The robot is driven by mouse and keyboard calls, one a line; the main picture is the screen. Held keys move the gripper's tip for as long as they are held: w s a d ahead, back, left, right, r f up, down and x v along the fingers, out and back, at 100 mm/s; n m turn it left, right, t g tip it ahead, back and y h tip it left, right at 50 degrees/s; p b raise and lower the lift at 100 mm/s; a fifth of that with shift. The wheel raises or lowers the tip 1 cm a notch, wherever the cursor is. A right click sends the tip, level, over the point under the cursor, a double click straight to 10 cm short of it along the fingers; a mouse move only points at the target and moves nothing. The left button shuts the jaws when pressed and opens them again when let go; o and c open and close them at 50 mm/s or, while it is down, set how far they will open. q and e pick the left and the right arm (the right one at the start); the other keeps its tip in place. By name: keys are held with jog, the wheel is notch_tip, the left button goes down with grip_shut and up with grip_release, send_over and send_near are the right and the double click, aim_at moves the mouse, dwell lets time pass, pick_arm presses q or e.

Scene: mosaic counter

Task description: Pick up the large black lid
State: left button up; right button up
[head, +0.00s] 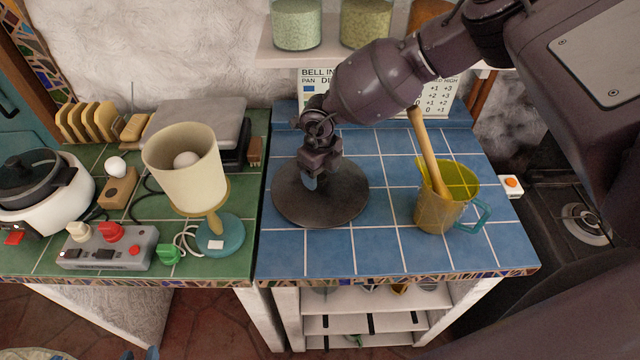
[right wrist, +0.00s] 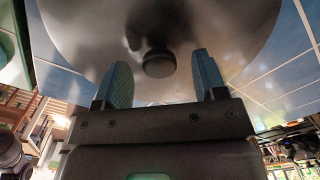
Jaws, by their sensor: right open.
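The large black lid (head: 345,202) lies flat on the blue tiled counter in the head view. In the right wrist view the lid (right wrist: 235,25) fills the top, with its round dark knob (right wrist: 158,63) near the middle. My right gripper (head: 318,180) points down over the lid's centre. In the right wrist view its two blue fingers (right wrist: 160,80) are apart on either side of the knob, with gaps and nothing held. The gripper hides part of the lid in the head view. Small blue tips, seemingly my left gripper (head: 140,354), show at the bottom left edge.
A yellow pitcher (head: 432,212) with a wooden tool in it stands right of the lid. To the left are a cream lamp (head: 178,170), a grey control box (head: 105,252) and a rice cooker (head: 55,195). Blue tiles in front of the lid (head: 335,252) are clear.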

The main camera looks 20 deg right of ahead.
jog(key=shift+f, duration=0.95)
jog(key=c, duration=1.2)
jog(key=shift+o, duration=0.2)
jog(key=shift+r, duration=0.1)
